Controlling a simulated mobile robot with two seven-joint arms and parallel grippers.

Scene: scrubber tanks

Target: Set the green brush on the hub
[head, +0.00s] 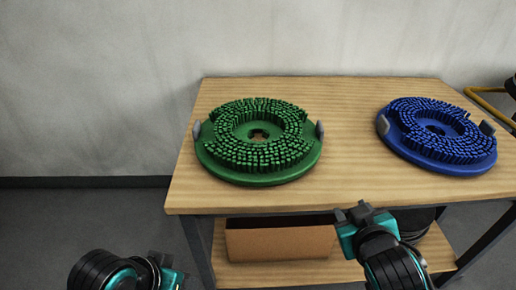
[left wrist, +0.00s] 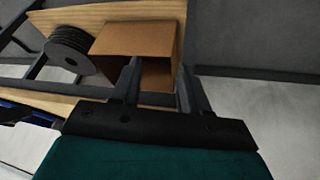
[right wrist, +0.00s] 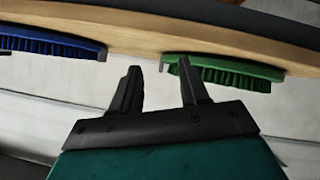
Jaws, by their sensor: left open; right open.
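The green brush (head: 258,176) lies flat on the wooden table, bristles up, with a grey lug on each side and a hole in its middle. It also shows edge-on in the right wrist view (right wrist: 235,75). My right gripper (head: 362,212) is open and empty in front of the table's front edge, to the right of the green brush; its fingers show apart in the right wrist view (right wrist: 160,90). My left gripper (head: 170,272) is low, left of the table; its fingers are open and empty in the left wrist view (left wrist: 160,80). No hub is recognisable.
A blue brush (head: 440,165) lies bristles up on the table's (head: 345,150) right side. The tabletop between the brushes is clear. A cardboard box (head: 280,240) and a black ribbed spool (left wrist: 70,45) sit on the lower shelf. A yellow hose (head: 485,98) is at the right edge.

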